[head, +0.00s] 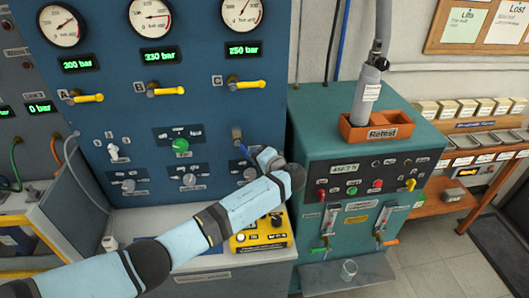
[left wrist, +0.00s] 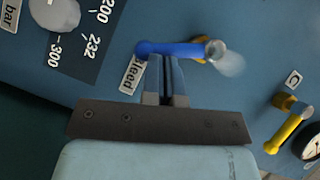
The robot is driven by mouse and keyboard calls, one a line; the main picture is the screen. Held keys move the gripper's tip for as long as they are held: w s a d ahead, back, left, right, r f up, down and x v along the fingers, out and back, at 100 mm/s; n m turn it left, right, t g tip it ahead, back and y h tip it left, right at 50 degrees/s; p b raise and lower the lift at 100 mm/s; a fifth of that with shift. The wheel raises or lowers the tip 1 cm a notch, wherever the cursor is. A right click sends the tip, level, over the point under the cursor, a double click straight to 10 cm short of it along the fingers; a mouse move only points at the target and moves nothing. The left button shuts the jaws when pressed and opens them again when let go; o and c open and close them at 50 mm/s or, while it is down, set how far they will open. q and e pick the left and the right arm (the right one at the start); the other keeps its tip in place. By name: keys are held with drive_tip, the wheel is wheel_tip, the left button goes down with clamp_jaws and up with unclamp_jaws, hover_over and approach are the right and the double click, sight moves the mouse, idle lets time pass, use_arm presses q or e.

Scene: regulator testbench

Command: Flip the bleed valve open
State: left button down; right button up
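The bleed valve (left wrist: 170,48) has a blue lever beside a "Bleed" label (left wrist: 131,75) in the left wrist view. The lever runs sideways from a round metal pivot on its right. In the head view the valve (head: 237,134) shows on the blue panel, its lever pointing down toward my arm. My left gripper (left wrist: 166,62) has its two fingers close together, with tips at the lever's lower edge. They look shut and beside the lever, not around it; whether they touch it I cannot tell. In the head view my own wrist hides the fingers. My right gripper is out of view.
Yellow valve handles (head: 247,84) stick out above, under the gauges. Knobs (head: 188,180) and a green button (head: 181,145) lie left on the panel. A teal test box (head: 375,160) with an orange "Retest" tray (head: 383,132) stands at the right.

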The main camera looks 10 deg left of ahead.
use_arm(q)
drive_tip(key=shift+s+a+f+m+t+y+b, duration=0.15)
drive_tip(key=shift+a+f+m+y+b, duration=0.15)
drive_tip(key=shift+a+m+y, duration=0.15)
drive_tip(key=shift+s+a+f+m+t+y+b, duration=0.15)
drive_tip(key=shift+a+f+m+y, duration=0.15)
drive_tip(key=shift+a+m, duration=0.25)
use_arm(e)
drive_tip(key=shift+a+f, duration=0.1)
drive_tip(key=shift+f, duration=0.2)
use_arm(q)
drive_tip(key=shift+w, duration=0.1)
drive_tip(key=shift+f, duration=0.1)
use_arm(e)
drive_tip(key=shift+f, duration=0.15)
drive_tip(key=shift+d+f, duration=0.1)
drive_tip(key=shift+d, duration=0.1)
